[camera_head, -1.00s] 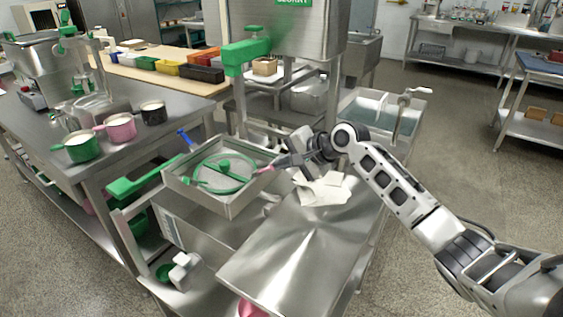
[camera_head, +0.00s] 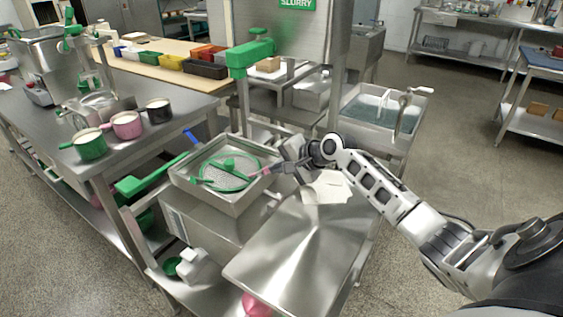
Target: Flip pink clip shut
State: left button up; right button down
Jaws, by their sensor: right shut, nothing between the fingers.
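The pink clip (camera_head: 265,171) is a small pink piece at the right rim of the square metal tray (camera_head: 232,208). The tray holds a round sieve with a green rim (camera_head: 207,165) and a green bar across it. My right gripper (camera_head: 274,169) comes in from the right and is shut and empty, its fingertips at the clip. They look close to touching it, but I cannot tell contact. The fingers hide part of the clip, and whether it stands open or shut is too small to tell. My left gripper is out of view.
White cloths or papers (camera_head: 330,186) lie under my right wrist on the steel table (camera_head: 290,255). A green lever (camera_head: 150,176) and a blue handle (camera_head: 191,138) stick out left of the tray. Green, pink and black pots stand on the left bench.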

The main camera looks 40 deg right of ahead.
jog(key=v, duration=1.3)
jog(key=shift+p, duration=0.45)
jog(key=shift+w+a, duration=0.1)
jog(key=shift+w, duration=0.05)
